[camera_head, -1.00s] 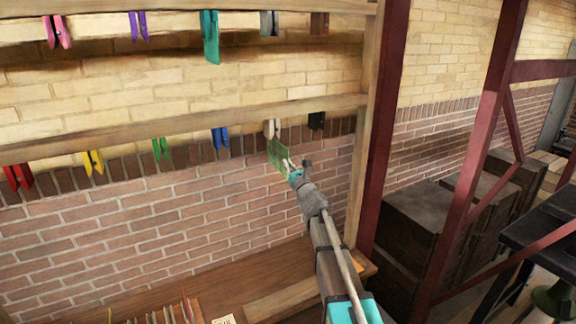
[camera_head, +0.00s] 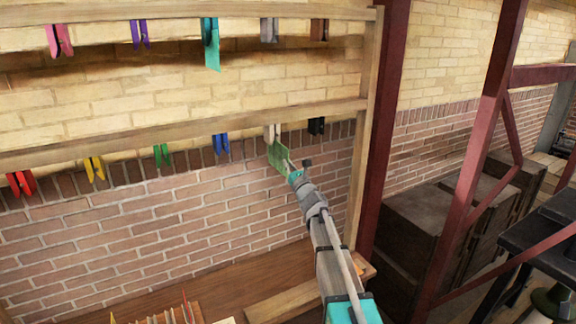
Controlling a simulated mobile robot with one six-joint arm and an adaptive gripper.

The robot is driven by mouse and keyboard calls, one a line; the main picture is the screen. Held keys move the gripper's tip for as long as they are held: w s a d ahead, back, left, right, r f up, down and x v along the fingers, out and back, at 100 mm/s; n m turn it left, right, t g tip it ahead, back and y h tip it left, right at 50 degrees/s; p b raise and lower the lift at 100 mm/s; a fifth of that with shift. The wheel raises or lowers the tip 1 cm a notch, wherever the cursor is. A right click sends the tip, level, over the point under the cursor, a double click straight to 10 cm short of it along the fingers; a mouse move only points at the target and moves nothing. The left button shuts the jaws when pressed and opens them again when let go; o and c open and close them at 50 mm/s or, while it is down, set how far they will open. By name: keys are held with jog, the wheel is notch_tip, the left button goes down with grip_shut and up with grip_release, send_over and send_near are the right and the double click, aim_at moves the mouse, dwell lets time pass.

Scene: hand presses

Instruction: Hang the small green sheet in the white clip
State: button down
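The small green sheet (camera_head: 276,157) is at the end of my arm, just below the white clip (camera_head: 271,132) on the lower wooden rail. The sheet's upper edge meets or overlaps the clip's lower end; I cannot tell whether it is between the jaws. My gripper (camera_head: 289,168) is at the sheet's lower right side and appears shut on it. The fingertips are small and partly hidden by the sheet.
The lower rail (camera_head: 170,131) also holds red, yellow, green, blue (camera_head: 221,144) and black (camera_head: 316,126) clips. The upper rail holds more clips, one with a teal sheet (camera_head: 212,52). A wooden post (camera_head: 364,150) stands to the right.

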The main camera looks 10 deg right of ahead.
jog(key=shift+r+p, duration=1.1)
jog(key=shift+r, duration=0.1)
dwell(0.4)
jog(key=c, duration=0.7)
grip_release()
jog(key=shift+o, duration=1.1)
jog(key=shift+s+f, duration=0.1)
jog(key=shift+s, duration=0.05)
jog(key=b+v, duration=0.2)
jog(key=v, duration=0.4)
jog(key=shift+s, duration=0.3)
jog(key=shift+d+f, duration=0.1)
jog(key=shift+d, duration=0.05)
